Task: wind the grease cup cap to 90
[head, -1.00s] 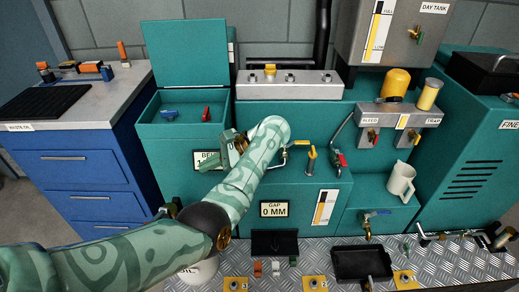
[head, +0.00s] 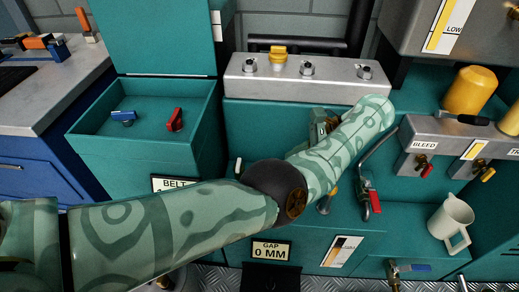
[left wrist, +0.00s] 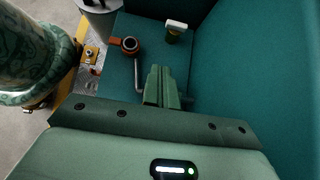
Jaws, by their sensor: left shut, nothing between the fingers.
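No part is clearly marked as the grease cup cap. A yellow cap (head: 279,54) sits on the grey block at the back, and a small yellow-topped post (head: 325,204) stands partly behind my forearm; I cannot tell whether either is it. My left gripper (head: 322,124) is at the teal machine front, mostly hidden behind my forearm. In the left wrist view its fingers (left wrist: 159,86) are shut and empty. Beyond them are an orange-collared round fitting (left wrist: 130,45) with a bent silver rod and a white-topped fitting (left wrist: 176,26). My right gripper is not in view.
A red-handled valve (head: 374,201) with a long lever is right of my forearm. A white jug (head: 451,222) stands on the right ledge. An open teal box (head: 145,150) holds blue and red handles. The gap sign (head: 271,251) reads 0 MM.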

